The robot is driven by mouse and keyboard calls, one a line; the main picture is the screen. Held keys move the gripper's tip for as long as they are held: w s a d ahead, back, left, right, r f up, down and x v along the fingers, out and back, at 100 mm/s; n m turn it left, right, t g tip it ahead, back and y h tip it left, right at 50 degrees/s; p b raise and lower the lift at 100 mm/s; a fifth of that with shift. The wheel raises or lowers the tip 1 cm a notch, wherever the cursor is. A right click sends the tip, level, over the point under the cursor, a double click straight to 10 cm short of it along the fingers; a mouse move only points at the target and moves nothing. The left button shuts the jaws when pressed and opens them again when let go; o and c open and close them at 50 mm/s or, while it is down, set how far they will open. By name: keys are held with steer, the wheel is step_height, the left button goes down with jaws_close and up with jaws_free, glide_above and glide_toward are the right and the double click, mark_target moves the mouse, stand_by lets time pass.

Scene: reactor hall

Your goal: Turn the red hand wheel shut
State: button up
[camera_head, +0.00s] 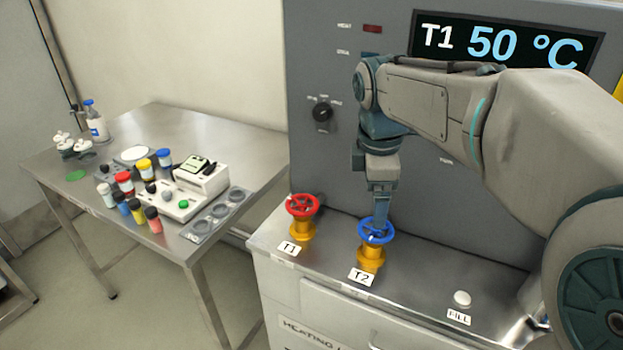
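The red hand wheel (303,206) sits on a yellow valve body at the left of the steel bench top, behind a label reading T1. The blue hand wheel (376,231) stands to its right on another yellow valve, labelled T2. My gripper (378,222) points down at the blue wheel, with its tips at or just above the wheel's middle. The gap between its fingers is too small to make out, and I cannot tell whether it touches the blue wheel. The red wheel is clear of my gripper.
The grey panel (335,170) rises behind the wheels, with a display reading T1 50 °C (505,45) and a black knob (321,110). A white FILL button (462,298) is at the right. A steel table (190,125) with bottles, vials and a device stands left.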

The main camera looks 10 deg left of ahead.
steer(key=w+a+r+n, duration=0.2)
steer(key=w+a+n, duration=0.45)
steer(key=n, duration=0.25)
steer(key=n+g, duration=0.2)
steer(key=n, duration=0.9)
glide_toward(302, 202)
steer(key=shift+y, duration=0.4)
steer(key=f, duration=0.2)
steer(key=f+b, duration=0.1)
steer(key=f, duration=0.2)
steer(key=f+b, duration=0.1)
steer(key=f, duration=0.2)
steer(key=shift+s+d+f, duration=0.15)
steer(key=shift+d+f, duration=0.1)
steer(key=shift+d, duration=0.1)
steer(key=c, duration=1)
